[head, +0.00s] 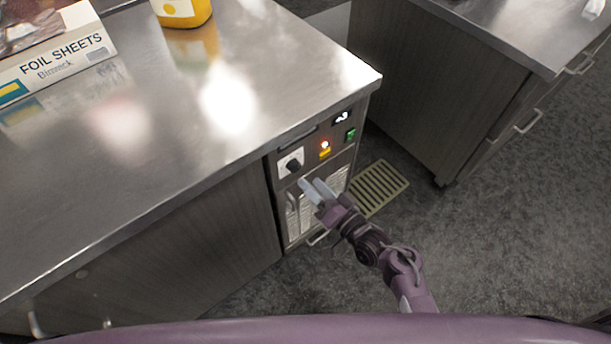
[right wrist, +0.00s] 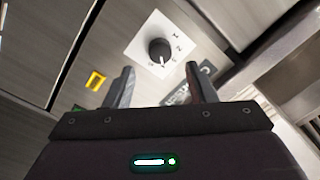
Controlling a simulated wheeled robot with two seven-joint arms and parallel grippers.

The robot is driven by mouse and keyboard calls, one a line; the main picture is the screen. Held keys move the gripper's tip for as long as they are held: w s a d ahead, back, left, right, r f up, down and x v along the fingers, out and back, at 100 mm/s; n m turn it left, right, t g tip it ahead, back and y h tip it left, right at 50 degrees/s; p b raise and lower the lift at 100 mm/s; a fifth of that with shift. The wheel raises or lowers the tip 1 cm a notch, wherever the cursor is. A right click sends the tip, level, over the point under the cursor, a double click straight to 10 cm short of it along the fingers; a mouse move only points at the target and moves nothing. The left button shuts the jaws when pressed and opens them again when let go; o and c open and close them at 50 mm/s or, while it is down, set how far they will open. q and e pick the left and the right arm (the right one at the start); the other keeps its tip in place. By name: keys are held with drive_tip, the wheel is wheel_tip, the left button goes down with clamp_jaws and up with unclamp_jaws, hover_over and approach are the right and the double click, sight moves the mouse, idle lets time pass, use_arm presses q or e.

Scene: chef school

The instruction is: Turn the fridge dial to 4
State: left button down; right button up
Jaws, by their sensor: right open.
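The fridge dial (head: 293,165) is a black knob on a white square plate, on the front panel of the fridge unit under the steel counter. In the right wrist view the dial (right wrist: 160,50) lies just beyond the fingertips, with small marks around it too blurred to read. My right gripper (head: 311,188) is open and empty, just below and right of the dial in the head view, apart from it. Its two fingers also show in the right wrist view (right wrist: 164,80), spread apart with the dial ahead between them. My left gripper is not in view.
The panel also has a small display (head: 341,118), a lit orange indicator (head: 325,146) and a green switch (head: 350,134). A foil sheets box (head: 60,62) and a yellow container (head: 183,12) stand on the counter (head: 150,150). A floor grate (head: 378,188) lies beside the unit.

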drive_tip(key=v, duration=0.3)
drive_tip(key=shift+a, duration=0.1)
idle(0.4)
drive_tip(key=s+d+f+g+h, duration=0.2)
drive_tip(key=s+f, duration=0.2)
drive_tip(key=f, duration=0.5)
drive_tip(key=s+d+f+n+g+h, duration=0.1)
drive_tip(key=s+d+f+g+h, duration=0.15)
drive_tip(key=f, duration=0.55)
drive_tip(key=s+d+f+g+h, duration=0.1)
drive_tip(key=s+f+g+h, duration=0.1)
drive_tip(key=s+f, duration=0.5)
drive_tip(key=s+d+f+n+g+h, duration=0.1)
drive_tip(key=s+d+f+g, duration=0.1)
drive_tip(key=s+d+f, duration=0.2)
drive_tip(key=s+d+f+n+g+h, duration=0.1)
drive_tip(key=s+d+f+g+h, duration=0.1)
drive_tip(key=s+f, duration=0.4)
drive_tip(key=s+d+f+g+h, duration=0.2)
drive_tip(key=s+d+f, duration=0.3)
drive_tip(key=s, duration=0.6)
drive_tip(key=shift+s+d+f+n+g+p, duration=0.15)
drive_tip(key=shift+d+f+n+g+p, duration=0.2)
drive_tip(key=shift+f+n+g, duration=0.15)
